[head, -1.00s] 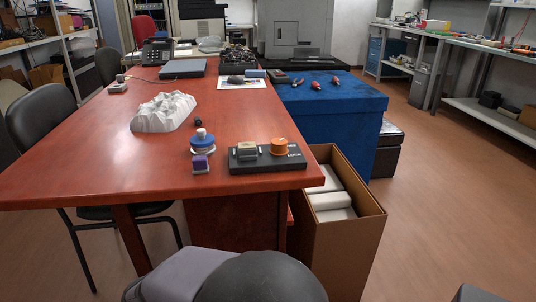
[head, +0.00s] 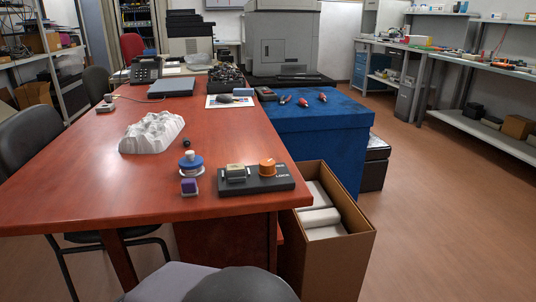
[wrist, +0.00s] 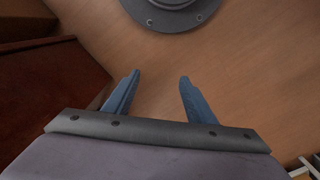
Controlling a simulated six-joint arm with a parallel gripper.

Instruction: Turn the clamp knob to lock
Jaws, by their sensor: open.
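The orange clamp knob (head: 267,167) sits on the right part of a black base plate (head: 254,186) near the front right of the red table. A beige and grey block (head: 236,172) sits on the left part of the same plate. The fingers are not visible in the head view.
The red table (head: 100,190) also holds a blue and white round item (head: 191,162), a purple block (head: 189,186) and a white lumpy cover (head: 151,133). An open cardboard box (head: 335,245) with white packages stands right of the table. A blue-covered table (head: 318,140) is behind it.

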